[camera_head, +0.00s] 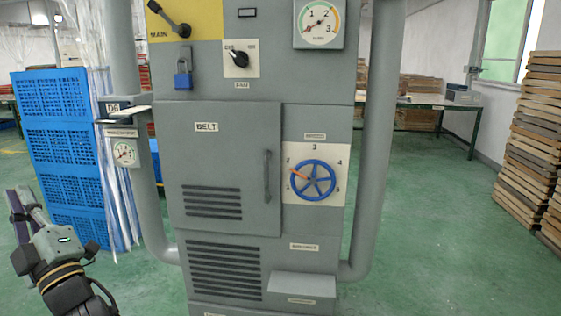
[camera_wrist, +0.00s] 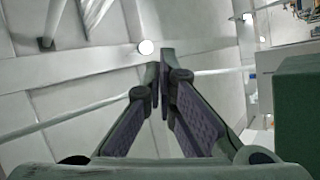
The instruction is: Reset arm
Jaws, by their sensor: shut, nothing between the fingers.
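My gripper (camera_head: 17,205) is at the lower left of the head view, left of the grey machine cabinet (camera_head: 222,130) and in front of the blue crates. It points upward and is apart from the cabinet. In the wrist view my gripper (camera_wrist: 160,70) has its two fingertips together, with nothing between them. That view looks up at a pale ceiling.
The cabinet has a lever (camera_head: 170,18), a blue padlock (camera_head: 183,75), a black knob (camera_head: 238,59), a blue handwheel (camera_head: 312,180) and a closed BELT door (camera_head: 222,170). Blue crates (camera_head: 58,150) stand left. Stacked boards (camera_head: 530,140) stand right. Green floor is open between.

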